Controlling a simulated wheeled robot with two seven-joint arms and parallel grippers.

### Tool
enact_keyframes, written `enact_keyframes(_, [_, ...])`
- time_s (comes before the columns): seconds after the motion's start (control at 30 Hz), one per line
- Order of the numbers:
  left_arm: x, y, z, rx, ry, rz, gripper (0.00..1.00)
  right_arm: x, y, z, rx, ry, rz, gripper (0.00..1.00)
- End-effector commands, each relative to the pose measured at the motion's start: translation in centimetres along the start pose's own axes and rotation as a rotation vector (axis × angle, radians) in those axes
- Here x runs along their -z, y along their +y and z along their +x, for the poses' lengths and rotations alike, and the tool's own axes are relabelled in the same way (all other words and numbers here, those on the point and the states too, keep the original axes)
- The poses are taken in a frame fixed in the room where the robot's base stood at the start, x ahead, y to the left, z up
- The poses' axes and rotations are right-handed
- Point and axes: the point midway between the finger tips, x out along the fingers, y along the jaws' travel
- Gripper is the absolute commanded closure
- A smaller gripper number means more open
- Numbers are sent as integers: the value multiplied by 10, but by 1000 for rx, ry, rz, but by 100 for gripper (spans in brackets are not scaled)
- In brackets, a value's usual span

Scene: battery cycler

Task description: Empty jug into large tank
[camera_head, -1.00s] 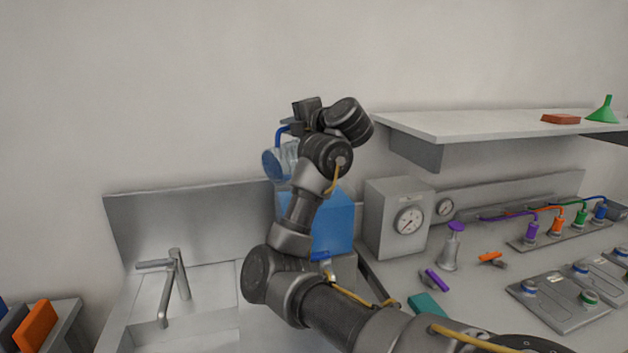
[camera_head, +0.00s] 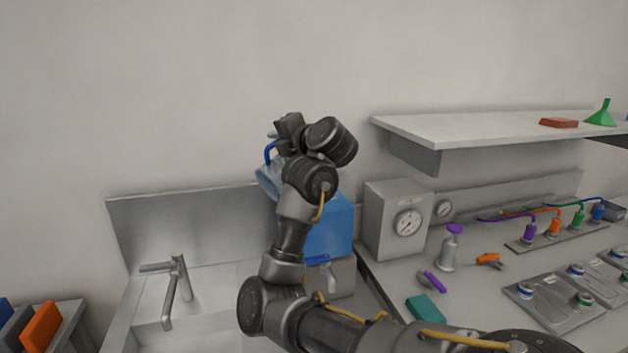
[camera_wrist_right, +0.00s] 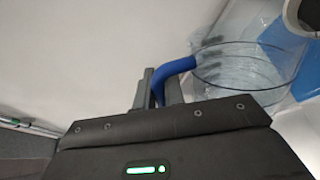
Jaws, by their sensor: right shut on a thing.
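The clear jug (camera_head: 268,182) with a blue handle (camera_head: 270,150) is held up, tilted, above and left of the blue tank (camera_head: 332,228). My right gripper (camera_head: 274,136) is shut on the handle; my wrist and forearm hide part of the jug and much of the tank. In the right wrist view the fingers (camera_wrist_right: 156,88) are around the blue handle (camera_wrist_right: 176,70), and the clear jug wall (camera_wrist_right: 245,72) shows beside it. A blue surface, probably the tank (camera_wrist_right: 306,85), lies beyond the jug there. My left gripper is out of view.
The sink with its faucet (camera_head: 178,285) is left of the tank. A grey gauge box (camera_head: 388,235) stands close right of it. A shelf (camera_head: 450,126) juts out at upper right. The bench on the right holds several bottles, tools and trays.

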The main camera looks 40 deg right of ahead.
Motion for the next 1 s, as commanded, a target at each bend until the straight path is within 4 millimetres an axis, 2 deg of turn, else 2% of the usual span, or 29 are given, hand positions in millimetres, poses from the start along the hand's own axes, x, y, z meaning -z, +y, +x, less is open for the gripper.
enact_keyframes(0.37, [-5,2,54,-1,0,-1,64,27,3,-1,0,-51,-268,100])
enact_keyframes(0.5, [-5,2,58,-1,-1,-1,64,33,26,-5,-1,-84,-439,100])
enact_keyframes(0.53, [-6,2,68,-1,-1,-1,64,38,18,-3,1,-85,-462,100])
enact_keyframes(0.67, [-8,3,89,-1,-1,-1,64,54,7,-1,0,-105,-573,100])
enact_keyframes(0.93, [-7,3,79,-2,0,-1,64,90,21,-4,2,-160,-868,100])
enact_keyframes(1.0, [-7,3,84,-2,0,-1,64,100,12,-2,3,-171,-930,100])
